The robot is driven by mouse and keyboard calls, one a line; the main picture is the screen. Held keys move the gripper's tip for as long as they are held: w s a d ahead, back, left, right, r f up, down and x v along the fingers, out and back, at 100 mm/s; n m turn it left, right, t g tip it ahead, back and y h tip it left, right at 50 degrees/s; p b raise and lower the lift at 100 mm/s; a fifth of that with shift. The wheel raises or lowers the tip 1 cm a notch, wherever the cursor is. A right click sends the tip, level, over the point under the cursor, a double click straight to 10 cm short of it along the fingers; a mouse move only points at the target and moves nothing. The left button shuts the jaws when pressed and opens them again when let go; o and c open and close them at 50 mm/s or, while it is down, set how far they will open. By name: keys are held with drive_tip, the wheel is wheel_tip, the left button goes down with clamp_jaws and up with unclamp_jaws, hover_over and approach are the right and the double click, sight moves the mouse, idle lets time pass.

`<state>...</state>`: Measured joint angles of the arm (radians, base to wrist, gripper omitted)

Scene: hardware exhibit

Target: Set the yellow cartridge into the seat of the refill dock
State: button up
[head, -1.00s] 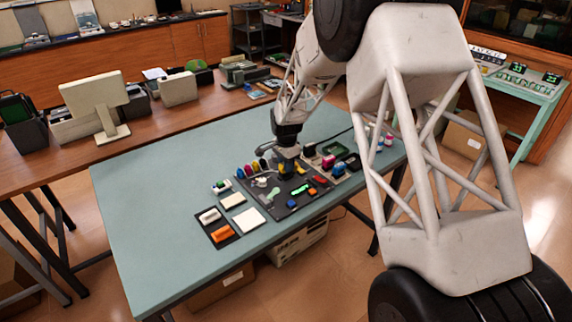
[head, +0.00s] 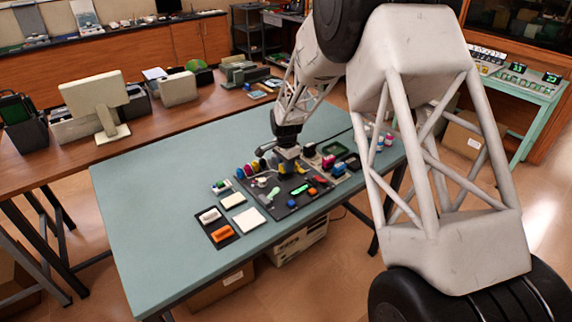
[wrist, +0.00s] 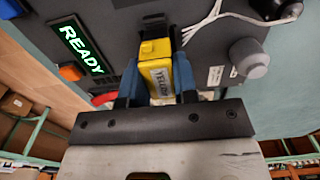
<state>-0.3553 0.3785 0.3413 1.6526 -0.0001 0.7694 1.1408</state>
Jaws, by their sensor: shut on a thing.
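The yellow cartridge (wrist: 157,68) is a small yellow block with a cap-like top and a white label reading YELLOW. My gripper (wrist: 158,82) is shut on it, with one blue finger on each side. In the head view my gripper (head: 288,166) is low over the dark panel (head: 284,211) on the teal table; the cartridge is too small there to make out clearly. In the wrist view the dark panel (wrist: 112,22) lies behind the cartridge. I cannot tell the dock's seat apart, nor whether the cartridge touches the panel.
A lit green READY sign (wrist: 80,47), an orange button (wrist: 70,73) and a grey knob (wrist: 249,57) are near the gripper. White cables (wrist: 205,20) run close by. A tray with an orange block (head: 222,234) stands at the left. The table's left part (head: 140,220) is clear.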

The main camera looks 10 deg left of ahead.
drive_tip(key=shift+f, duration=0.5)
idle(0.8)
drive_tip(key=o, duration=0.9)
drive_tip(key=shift+o, duration=0.3)
drive_tip(key=o, duration=0.3)
drive_tip(key=shift+r, duration=0.2)
drive_tip(key=shift+r, duration=3.55)
